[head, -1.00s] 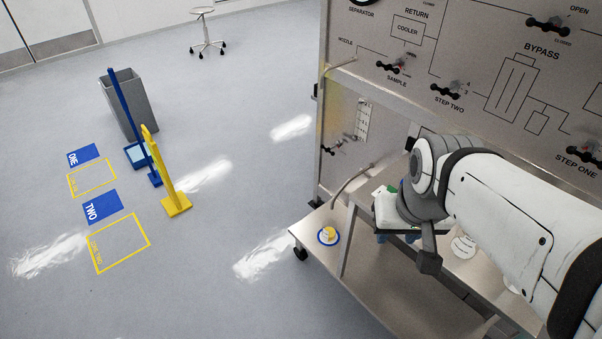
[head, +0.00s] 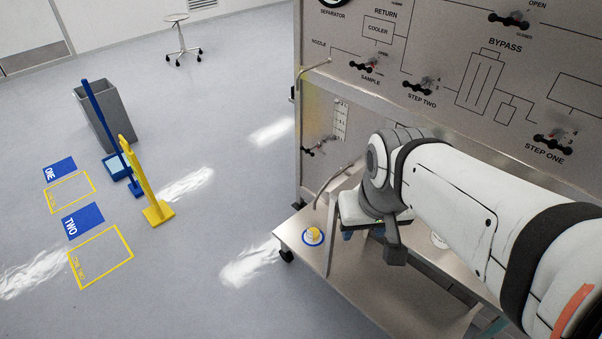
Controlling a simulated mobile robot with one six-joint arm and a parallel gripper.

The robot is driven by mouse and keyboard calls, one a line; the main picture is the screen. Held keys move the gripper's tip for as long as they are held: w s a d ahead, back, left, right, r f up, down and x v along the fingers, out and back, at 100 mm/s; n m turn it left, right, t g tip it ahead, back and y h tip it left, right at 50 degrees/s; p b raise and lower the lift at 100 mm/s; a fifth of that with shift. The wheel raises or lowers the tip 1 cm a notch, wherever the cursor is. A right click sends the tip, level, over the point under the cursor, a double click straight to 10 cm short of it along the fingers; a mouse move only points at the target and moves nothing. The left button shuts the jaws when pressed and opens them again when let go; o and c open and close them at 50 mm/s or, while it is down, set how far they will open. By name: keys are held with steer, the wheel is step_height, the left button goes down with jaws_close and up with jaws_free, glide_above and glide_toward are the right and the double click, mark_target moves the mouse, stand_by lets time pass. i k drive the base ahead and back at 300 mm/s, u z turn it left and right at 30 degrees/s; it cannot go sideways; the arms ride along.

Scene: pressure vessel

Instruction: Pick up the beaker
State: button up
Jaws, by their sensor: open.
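A small yellow-topped, pale vessel (head: 313,234), which looks like the beaker, stands inside a blue ring at the left end of the steel surface below the panel. My gripper (head: 394,250) is to the right of it and apart from it, hanging below my white and grey wrist. Only a dark grey end part of it shows clearly. It is open, and I see nothing held in it. The wrist hides much of it and part of the steel surface behind.
The steel panel (head: 450,75) with black valve handles rises behind the arm. A thin bent pipe (head: 335,180) stands near the vessel. At left are a grey bin (head: 108,110), a yellow sign (head: 145,180) and yellow floor frames. Floor between them and the steel surface is clear.

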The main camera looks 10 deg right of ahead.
mark_target(314, 227)
steer(key=k, duration=1.25)
steer(key=u, duration=0.6)
steer(key=i, duration=2)
steer(key=z, duration=0.05)
